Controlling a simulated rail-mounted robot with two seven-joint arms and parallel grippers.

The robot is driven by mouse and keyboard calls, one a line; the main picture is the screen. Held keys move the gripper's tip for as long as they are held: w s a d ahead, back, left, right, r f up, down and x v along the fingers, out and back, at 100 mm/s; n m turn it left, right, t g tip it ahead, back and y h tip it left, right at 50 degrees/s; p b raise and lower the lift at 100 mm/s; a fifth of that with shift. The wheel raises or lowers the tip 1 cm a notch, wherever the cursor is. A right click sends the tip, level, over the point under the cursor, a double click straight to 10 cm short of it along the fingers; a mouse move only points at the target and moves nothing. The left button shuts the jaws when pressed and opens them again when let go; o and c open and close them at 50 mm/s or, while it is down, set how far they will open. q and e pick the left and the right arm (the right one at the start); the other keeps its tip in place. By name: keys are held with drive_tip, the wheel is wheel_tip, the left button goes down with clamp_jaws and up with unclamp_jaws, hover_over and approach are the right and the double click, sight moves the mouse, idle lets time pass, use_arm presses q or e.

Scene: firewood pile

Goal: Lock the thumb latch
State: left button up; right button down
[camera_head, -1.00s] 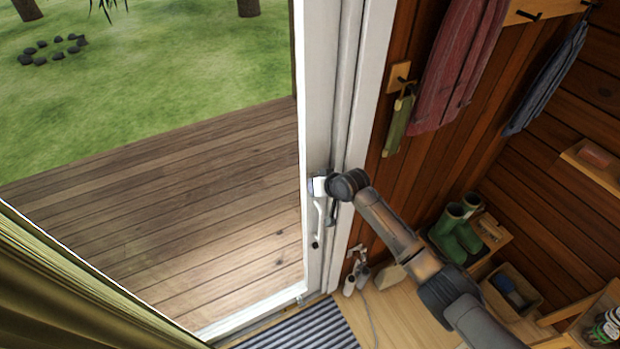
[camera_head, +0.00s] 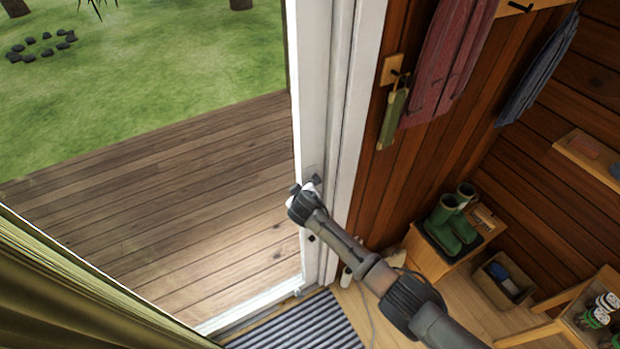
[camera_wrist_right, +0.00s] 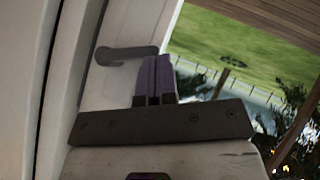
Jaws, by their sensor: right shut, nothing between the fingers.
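My right gripper (camera_head: 312,184) is at the white door stile (camera_head: 311,110), around the height of the door hardware. It hides most of that hardware in the head view. In the right wrist view its two purple fingers (camera_wrist_right: 155,68) are together, with nothing between them. A dark grey lever with a curved left end (camera_wrist_right: 127,53), which may be the thumb latch, lies across the white stile just beyond the fingertips. Its right end is close to the fingers; I cannot tell whether they touch. My left gripper is not in view.
A deck (camera_head: 150,215) and grass lie beyond the glass. A striped mat (camera_head: 295,325) is on the floor by the door. Right of the door are a hanging green-tagged item (camera_head: 393,118), a red cloth (camera_head: 450,60), green boots (camera_head: 450,222) and a wooden box (camera_head: 503,282).

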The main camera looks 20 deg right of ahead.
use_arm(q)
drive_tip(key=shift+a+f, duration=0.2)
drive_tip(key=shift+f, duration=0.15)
use_arm(e)
drive_tip(key=shift+f, duration=0.45)
use_arm(q)
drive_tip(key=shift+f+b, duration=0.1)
drive_tip(key=shift+b, duration=0.25)
use_arm(e)
drive_tip(key=shift+d+f, duration=0.1)
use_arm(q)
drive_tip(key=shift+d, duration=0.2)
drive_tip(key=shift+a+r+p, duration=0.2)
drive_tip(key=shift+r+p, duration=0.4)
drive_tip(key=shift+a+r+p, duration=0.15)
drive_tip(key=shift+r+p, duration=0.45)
use_arm(e)
drive_tip(key=w+a+r+v, duration=0.1)
drive_tip(key=a+v, duration=0.1)
drive_tip(key=v, duration=1)
drive_tip(key=shift+a+r, duration=0.25)
drive_tip(key=shift+r, duration=0.05)
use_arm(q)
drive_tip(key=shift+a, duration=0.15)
